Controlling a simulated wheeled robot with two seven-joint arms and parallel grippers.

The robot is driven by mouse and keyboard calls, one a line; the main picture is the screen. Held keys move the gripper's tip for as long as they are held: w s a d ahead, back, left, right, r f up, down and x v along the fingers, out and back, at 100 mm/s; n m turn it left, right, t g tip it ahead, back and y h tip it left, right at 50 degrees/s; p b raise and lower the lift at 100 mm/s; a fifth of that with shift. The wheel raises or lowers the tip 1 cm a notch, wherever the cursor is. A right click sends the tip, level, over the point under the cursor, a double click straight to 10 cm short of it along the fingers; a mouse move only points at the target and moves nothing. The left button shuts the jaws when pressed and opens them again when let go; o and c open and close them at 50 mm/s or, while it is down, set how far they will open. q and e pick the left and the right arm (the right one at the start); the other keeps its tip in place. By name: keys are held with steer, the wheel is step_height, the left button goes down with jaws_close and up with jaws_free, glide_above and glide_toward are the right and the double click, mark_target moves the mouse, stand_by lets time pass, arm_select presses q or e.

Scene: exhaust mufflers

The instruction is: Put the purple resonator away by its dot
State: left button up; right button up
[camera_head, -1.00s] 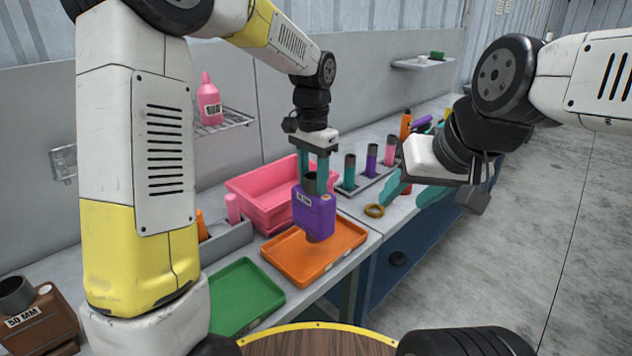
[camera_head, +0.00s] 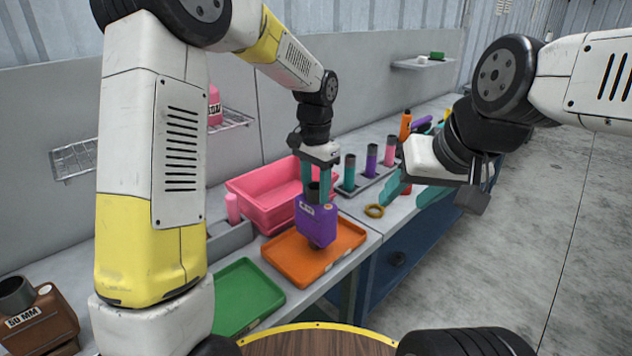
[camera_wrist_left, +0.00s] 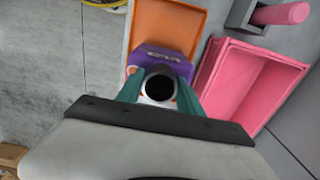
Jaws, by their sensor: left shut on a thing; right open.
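The purple resonator (camera_head: 317,222) has a dark pipe neck on top, a label and an orange dot (camera_head: 327,209) on its side. My left gripper (camera_head: 317,188) is shut on its neck, and the resonator hangs slightly tilted over the orange tray (camera_head: 343,239). I cannot tell whether its lower end touches the tray. In the left wrist view the purple resonator (camera_wrist_left: 160,57) sits between the teal fingers, with the orange tray (camera_wrist_left: 165,22) behind it. My right gripper (camera_head: 408,192) is open and empty to the right, near the bench edge.
A green tray (camera_head: 245,296) lies left of the orange one. Pink bins (camera_head: 262,190) stand behind. A rack of coloured tubes (camera_head: 371,160) and a yellow ring (camera_head: 374,211) are on the right. A brown muffler (camera_head: 38,318) stands at lower left; a wire shelf is behind.

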arm_select(q)
steer(key=shift+f, duration=0.1)
steer(key=o, duration=1.3)
steer(key=shift+c, duration=0.2)
step_height(320, 180, up, 12)
steer(key=s+a+r+n+t+h, duration=0.1)
steer(key=s+a+r+n+t, duration=0.25)
steer(key=s+a, duration=0.55)
steer(key=s+a+f+n+t, duration=0.1)
steer(key=s+a+n, duration=0.1)
steer(key=s, duration=0.4)
steer(key=s+a+f+n+t+h, duration=0.1)
steer(key=s+a+n, duration=0.1)
steer(key=s, duration=0.5)
steer(key=shift+a+f+n+t, duration=0.25)
steer(key=shift+f+n+t, duration=0.1)
steer(key=shift+f+n, duration=0.1)
steer(key=shift+r, duration=0.1)
